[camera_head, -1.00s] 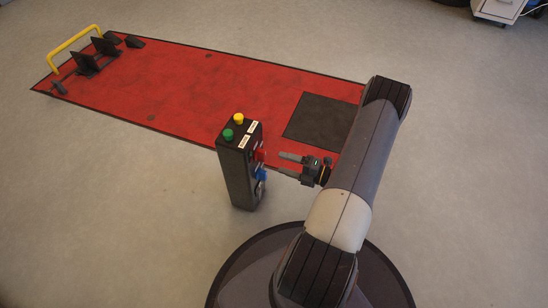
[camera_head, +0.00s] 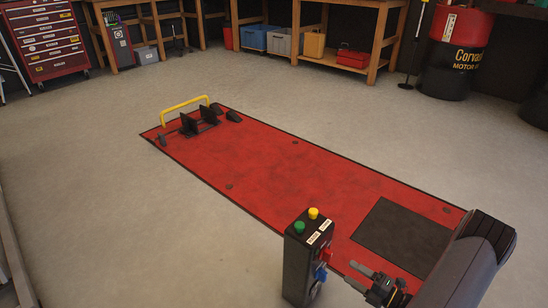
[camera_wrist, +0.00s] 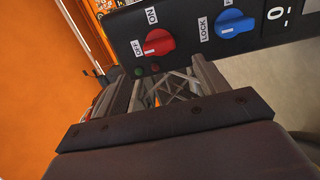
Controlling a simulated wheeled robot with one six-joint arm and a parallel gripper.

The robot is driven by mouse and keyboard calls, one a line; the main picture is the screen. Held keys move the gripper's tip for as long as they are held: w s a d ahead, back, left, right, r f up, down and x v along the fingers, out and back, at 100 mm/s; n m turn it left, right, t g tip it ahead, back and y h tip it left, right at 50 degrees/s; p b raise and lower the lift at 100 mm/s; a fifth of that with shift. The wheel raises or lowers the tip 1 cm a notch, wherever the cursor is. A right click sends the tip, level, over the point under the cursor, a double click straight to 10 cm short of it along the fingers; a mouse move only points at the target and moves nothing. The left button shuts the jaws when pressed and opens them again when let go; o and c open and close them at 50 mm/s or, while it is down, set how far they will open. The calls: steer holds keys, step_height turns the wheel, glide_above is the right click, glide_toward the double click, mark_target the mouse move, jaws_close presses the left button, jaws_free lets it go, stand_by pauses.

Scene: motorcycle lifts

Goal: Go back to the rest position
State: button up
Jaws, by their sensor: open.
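My gripper (camera_head: 350,271) is open and empty, just to the right of the black control box (camera_head: 297,263). In the wrist view its two fingers (camera_wrist: 164,85) point toward the box's panel, with nothing between them. The panel has a red knob (camera_wrist: 158,42) by OFF and ON labels and a blue knob (camera_wrist: 235,23) by a LOCK label. Both the red knob (camera_head: 327,254) and the blue knob (camera_head: 320,271) show in the head view. I cannot tell the exact gap between fingertips and knobs. A green button (camera_head: 299,228) and a yellow button (camera_head: 313,213) top the box.
The red lift platform (camera_head: 270,175) lies low behind the box, with a yellow bar (camera_head: 184,103) at its far end. Open grey floor (camera_head: 120,220) surrounds it. A red tool chest (camera_head: 46,42), wooden benches (camera_head: 330,62) and a drum (camera_head: 450,65) stand along the back.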

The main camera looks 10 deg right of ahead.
mark_target(330, 259)
steer(key=b+x, duration=0.2)
steer(key=x, duration=0.6)
steer(key=shift+w+a, duration=0.15)
